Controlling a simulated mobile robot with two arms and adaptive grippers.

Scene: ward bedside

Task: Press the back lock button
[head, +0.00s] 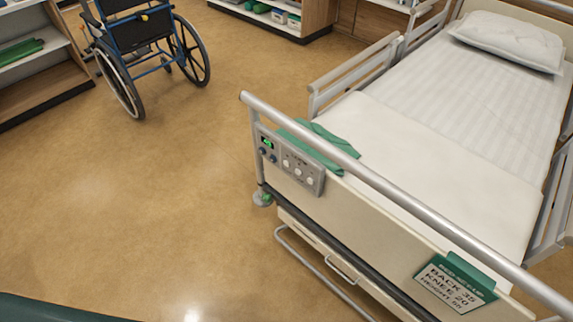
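A grey control panel (316,186) is mounted on the outer face of the bed's footboard, at its left end. It has a small display (267,143) lit green. Two dark blue round buttons or knobs (262,152) sit below the display. Pale round buttons (297,173) with small marks above them are in the panel's right part. The labels are too small to read, so I cannot tell which one is the back lock button. Neither of my grippers is in view.
The bed (420,140) has a metal footboard rail (400,200) above the panel and green cloth (320,143) behind it. A card (456,284) reads BACK 35, KNEE 20 and a blurred height line. A wheelchair (140,35) stands upper left. Floor left of the bed is clear.

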